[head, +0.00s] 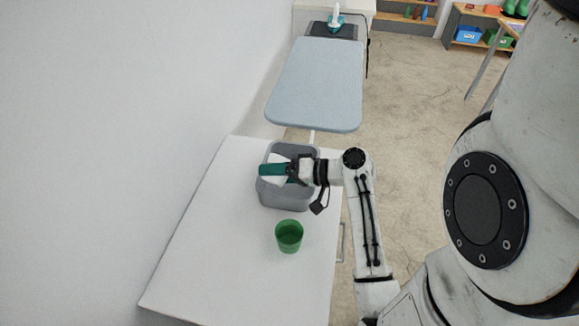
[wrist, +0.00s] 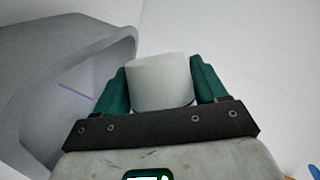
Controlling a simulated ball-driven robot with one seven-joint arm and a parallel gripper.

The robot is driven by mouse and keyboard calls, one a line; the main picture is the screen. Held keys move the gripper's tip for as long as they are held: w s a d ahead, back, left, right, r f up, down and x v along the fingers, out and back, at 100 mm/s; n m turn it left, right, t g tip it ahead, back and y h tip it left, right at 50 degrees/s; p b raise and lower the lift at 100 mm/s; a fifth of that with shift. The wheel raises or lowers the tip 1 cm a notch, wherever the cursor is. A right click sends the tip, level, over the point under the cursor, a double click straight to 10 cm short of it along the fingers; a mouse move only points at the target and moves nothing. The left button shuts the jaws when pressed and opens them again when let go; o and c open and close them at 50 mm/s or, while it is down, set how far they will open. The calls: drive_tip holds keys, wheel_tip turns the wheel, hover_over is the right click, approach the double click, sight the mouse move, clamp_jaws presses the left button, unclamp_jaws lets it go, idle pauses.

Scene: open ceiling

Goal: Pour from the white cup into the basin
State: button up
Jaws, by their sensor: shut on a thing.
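My gripper (head: 274,170) is shut on the white cup (head: 277,157), above the grey basin (head: 290,197) at the back of the white table. In the head view the green fingers hide much of the cup. In the wrist view the cup (wrist: 160,82) sits between the two green fingers of my gripper (wrist: 160,85). The basin (wrist: 50,50) fills the left of that view and looks turned relative to the cup, so the cup looks tilted. The cup's contents are hidden. A thin purple line shows against the basin; I cannot tell what it is.
A green cup (head: 289,235) stands on the table (head: 225,240) in front of the basin. The white wall is close on the left. The table's front is clear.

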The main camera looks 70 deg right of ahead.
drive_tip(key=shift+d+f+m, duration=0.1)
drive_tip(key=shift+m, duration=0.2)
drive_tip(key=shift+r+m+y+p, duration=0.4)
drive_tip(key=shift+m+p, duration=0.05)
drive_tip(key=shift+m, duration=0.15)
idle(0.9)
drive_tip(key=shift+s+d+r+m+t, duration=0.1)
drive_tip(key=shift+d+r+m+t, duration=0.15)
drive_tip(key=shift+d+m, duration=0.15)
drive_tip(key=shift+s+d+r+m+t, duration=0.1)
drive_tip(key=shift+d+m+t, duration=0.2)
drive_tip(key=shift+d, duration=0.1)
idle(0.6)
drive_tip(key=shift+d+f+m+t+y+p, duration=0.25)
drive_tip(key=shift+f+m+t+y+p, duration=0.1)
drive_tip(key=shift+m+y+p, duration=0.35)
idle(0.8)
